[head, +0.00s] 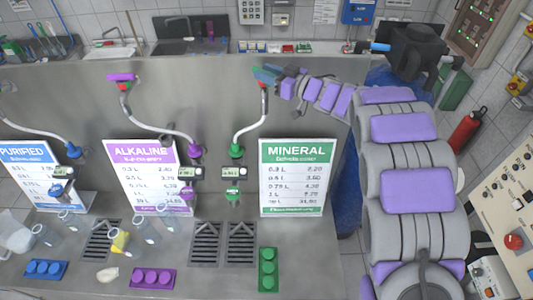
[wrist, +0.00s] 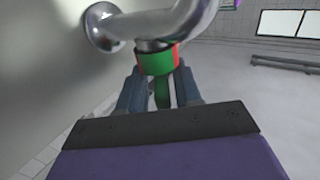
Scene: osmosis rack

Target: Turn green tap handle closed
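The green tap handle (wrist: 162,92) hangs below a collar with green and red bands (wrist: 158,62) under a chrome pipe in the wrist view. My gripper (wrist: 160,92) has one grey-blue finger on each side of the handle. A narrow gap shows on the left; the right finger is very close to the handle, and contact there is unclear. In the head view, my gripper (head: 268,76) reaches from the right to the tap above the MINERAL sign (head: 297,178), hiding most of the handle.
A hose runs from this tap to a green fitting (head: 236,150). A purple tap (head: 123,79) stands to the left on the same steel panel (head: 190,90). Jugs and cups stand on the lower counter. A red extinguisher (head: 467,131) is at the right.

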